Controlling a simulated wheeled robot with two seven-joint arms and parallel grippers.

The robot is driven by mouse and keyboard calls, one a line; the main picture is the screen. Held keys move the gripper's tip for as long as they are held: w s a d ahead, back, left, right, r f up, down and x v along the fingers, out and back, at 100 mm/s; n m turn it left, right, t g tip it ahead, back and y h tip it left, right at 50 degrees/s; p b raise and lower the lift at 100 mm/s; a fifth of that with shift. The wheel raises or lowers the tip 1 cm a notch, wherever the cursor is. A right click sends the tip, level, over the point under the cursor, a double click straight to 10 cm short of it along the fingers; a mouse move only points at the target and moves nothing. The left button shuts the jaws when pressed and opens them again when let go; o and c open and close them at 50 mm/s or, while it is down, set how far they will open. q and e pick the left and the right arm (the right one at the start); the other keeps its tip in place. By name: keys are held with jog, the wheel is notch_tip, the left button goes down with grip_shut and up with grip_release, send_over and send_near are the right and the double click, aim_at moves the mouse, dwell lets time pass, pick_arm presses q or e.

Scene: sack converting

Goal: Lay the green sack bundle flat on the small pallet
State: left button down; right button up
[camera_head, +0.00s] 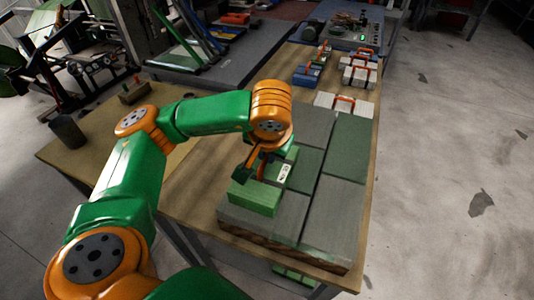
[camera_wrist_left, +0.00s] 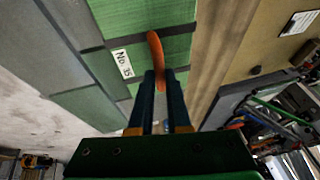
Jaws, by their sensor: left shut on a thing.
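The green sack bundle (camera_head: 256,197) is bright green with dark bands, a white label and an orange handle. It is over the left side of the small pallet (camera_head: 270,238), which bears grey and dark green flat bundles. It looks roughly level; I cannot tell whether its underside touches them. My left gripper (camera_head: 262,168) is above the bundle, shut on its orange handle. The left wrist view shows the fingers (camera_wrist_left: 160,78) closed around the handle (camera_wrist_left: 156,55), with the bundle (camera_wrist_left: 145,18) and its label beyond. My right gripper is not in view.
The pallet stands on a long wooden table (camera_head: 190,190). White and blue bundles with orange handles (camera_head: 345,104) and a control box (camera_head: 350,38) are behind it. Grey floor (camera_head: 450,180) lies open at the right.

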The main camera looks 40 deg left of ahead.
pick_arm(q)
jog(key=shift+w+f, duration=0.1)
jog(key=shift+f, duration=0.05)
jog(key=c, duration=0.9)
grip_release()
jog(key=shift+r, duration=0.2)
jog(key=p+v, duration=0.3)
jog(key=v, duration=0.8)
jog(key=shift+s+d+r, duration=0.1)
jog(key=shift+s+r, duration=0.15)
